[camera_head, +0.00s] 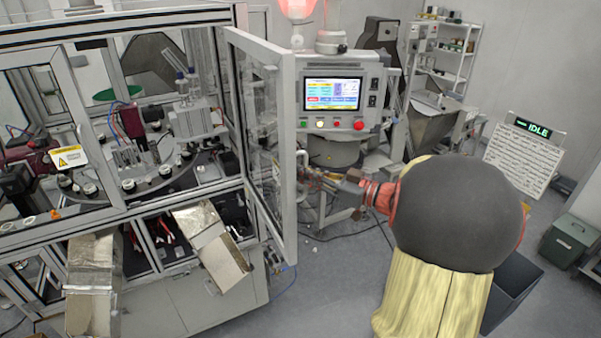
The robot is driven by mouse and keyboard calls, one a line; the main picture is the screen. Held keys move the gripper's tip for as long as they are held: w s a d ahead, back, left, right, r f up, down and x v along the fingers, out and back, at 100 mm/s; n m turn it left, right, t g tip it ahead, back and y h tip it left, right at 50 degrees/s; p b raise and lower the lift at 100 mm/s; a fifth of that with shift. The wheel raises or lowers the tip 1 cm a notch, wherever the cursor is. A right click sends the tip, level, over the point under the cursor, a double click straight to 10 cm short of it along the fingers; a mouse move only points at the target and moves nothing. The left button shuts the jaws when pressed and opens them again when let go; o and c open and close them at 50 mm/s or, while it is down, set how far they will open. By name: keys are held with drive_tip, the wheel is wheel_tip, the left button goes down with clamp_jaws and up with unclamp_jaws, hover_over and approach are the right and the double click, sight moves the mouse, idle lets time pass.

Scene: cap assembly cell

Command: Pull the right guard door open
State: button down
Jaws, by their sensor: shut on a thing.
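The right guard door (288,120) is a clear panel in a pale metal frame. It stands swung out from the machine's right front corner, with a gap between it and the cell. My gripper (308,175) is at the door's outer free edge, about mid-height. It is shut on the door handle (301,158), which is small and partly hidden by the fingers. My arm reaches in from the right, and its large dark and yellow parts cover much of the right side.
The control panel (333,94) with a lit screen stands just behind the door. Metal chutes (212,248) stick out from the machine's front. A dark bin (514,290) is partly hidden behind my arm. Grey floor (325,295) is clear between the machine and my arm.

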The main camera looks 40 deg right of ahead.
drive_tip(key=shift+r, duration=0.15)
drive_tip(key=c, duration=2)
unclamp_jaws()
drive_tip(key=shift+o, duration=0.2)
drive_tip(key=v, duration=1.2)
